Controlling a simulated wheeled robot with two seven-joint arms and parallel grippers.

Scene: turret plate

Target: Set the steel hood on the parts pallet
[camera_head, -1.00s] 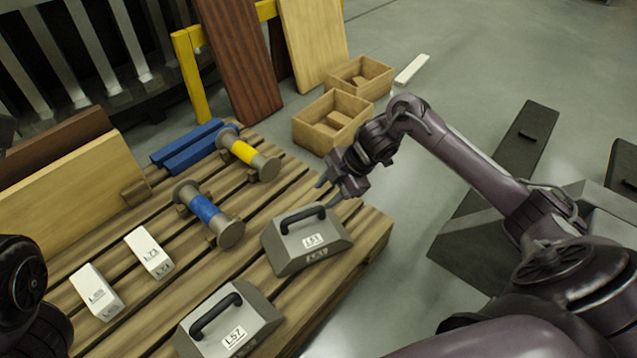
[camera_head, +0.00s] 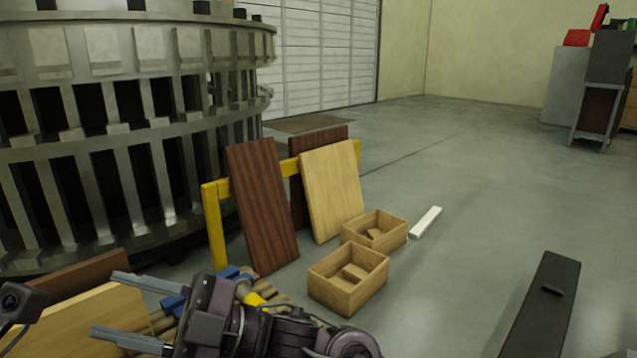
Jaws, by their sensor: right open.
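My right gripper (camera_head: 108,305) shows at the lower left, its two grey fingers spread apart and pointing left. Nothing is between the fingers. A small part of the parts pallet (camera_head: 277,298) shows behind my right wrist; the rest is hidden by my arm or below the picture. No steel hood shows now. A dark part at the left edge seems to belong to my left arm; its fingers do not show.
A light board (camera_head: 75,322) leans behind my gripper. A yellow-banded spool (camera_head: 253,296) lies beyond my wrist. Two wooden boxes (camera_head: 345,297) (camera_head: 372,240), a white bar (camera_head: 426,222) and a dark slab (camera_head: 543,305) are on the floor. A yellow rail (camera_head: 213,225) supports boards.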

